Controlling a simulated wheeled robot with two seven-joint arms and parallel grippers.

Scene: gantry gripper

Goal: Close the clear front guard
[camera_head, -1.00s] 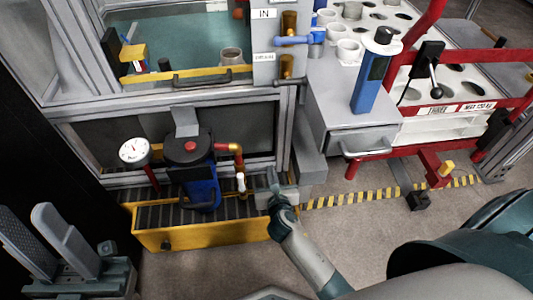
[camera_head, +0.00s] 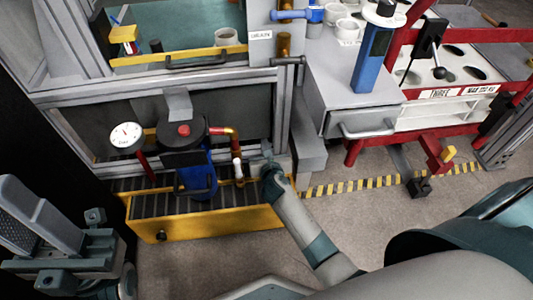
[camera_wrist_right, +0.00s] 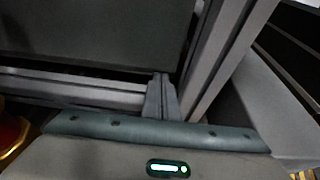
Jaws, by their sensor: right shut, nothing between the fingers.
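The clear front guard shows at the top left of the head view as a see-through panel. A yellow strip (camera_head: 180,54) with a dark bar handle (camera_head: 205,61) runs along its bottom. I cannot tell the panel's exact edges. My right gripper (camera_head: 267,160) is well below that handle, low by the machine's right frame post. In the right wrist view its fingers (camera_wrist_right: 161,95) are together and empty, in front of a grey rail and post. I cannot tell if they touch the frame. My left gripper (camera_head: 45,220) is open at the lower left, away from the guard.
A blue pump (camera_head: 197,178) and a gauge (camera_head: 126,137) stand by a yellow-edged tray (camera_head: 210,225) under the guard. A grey drawer cabinet (camera_head: 340,95) and a red-framed rack (camera_head: 440,120) stand to the right. The floor (camera_head: 390,215) in front is open.

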